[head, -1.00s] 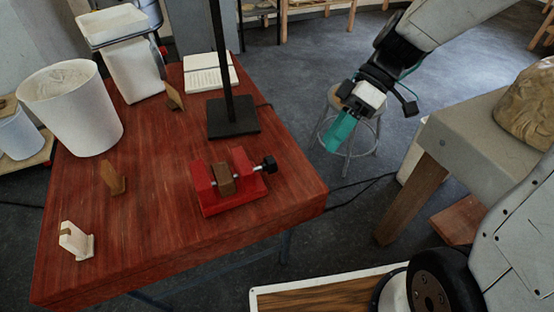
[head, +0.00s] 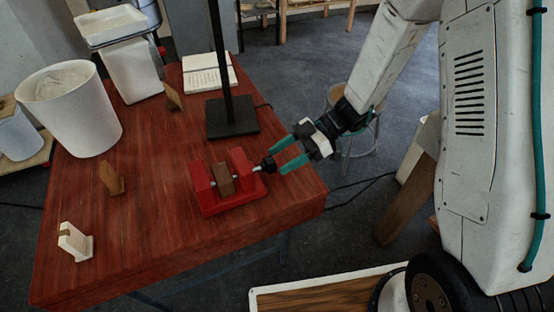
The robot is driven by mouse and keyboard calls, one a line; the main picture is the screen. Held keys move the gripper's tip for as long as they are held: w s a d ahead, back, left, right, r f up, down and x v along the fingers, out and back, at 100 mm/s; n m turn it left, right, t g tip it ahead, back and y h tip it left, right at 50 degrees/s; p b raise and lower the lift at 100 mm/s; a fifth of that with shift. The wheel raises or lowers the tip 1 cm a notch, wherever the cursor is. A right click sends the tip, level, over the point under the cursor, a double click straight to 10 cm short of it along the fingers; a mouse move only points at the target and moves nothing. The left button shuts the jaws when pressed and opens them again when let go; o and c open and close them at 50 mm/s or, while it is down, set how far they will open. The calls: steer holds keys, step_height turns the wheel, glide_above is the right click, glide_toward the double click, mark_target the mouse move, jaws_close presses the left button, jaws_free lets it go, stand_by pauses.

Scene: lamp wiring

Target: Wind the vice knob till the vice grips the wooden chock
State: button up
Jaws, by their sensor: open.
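The red vice (head: 228,202) sits near the front right of the red-brown table. The wooden chock (head: 222,179) stands between its two jaws; I cannot tell whether both jaws touch it. The black vice knob (head: 268,165) sticks out at the vice's right end on a short metal screw. My gripper (head: 277,159) comes in from the right with its two teal fingers apart. The fingertips are at the knob, one on the far side and one on the near side, and look not closed on it.
A black post on a square base (head: 231,117) stands just behind the vice. A white bucket (head: 73,108), a brown block (head: 111,178), a white block (head: 74,241) and an open book (head: 209,73) are also on the table. The table front (head: 150,250) is clear.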

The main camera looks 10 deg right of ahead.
steer(key=shift+x, duration=1.15)
steer(key=shift+c, duration=0.2)
steer(key=c, duration=0.9)
steer(key=shift+c, duration=0.2)
steer(key=m+g, duration=0.2)
steer(key=m, duration=0.1)
steer(key=shift+w+m+g+h, duration=0.2)
steer(key=shift+m+g+h, duration=0.1)
steer(key=m+g, duration=0.2)
steer(key=m, duration=0.2)
steer(key=shift+w+f, duration=0.1)
steer(key=shift+w, duration=0.05)
steer(key=shift+g, duration=0.3)
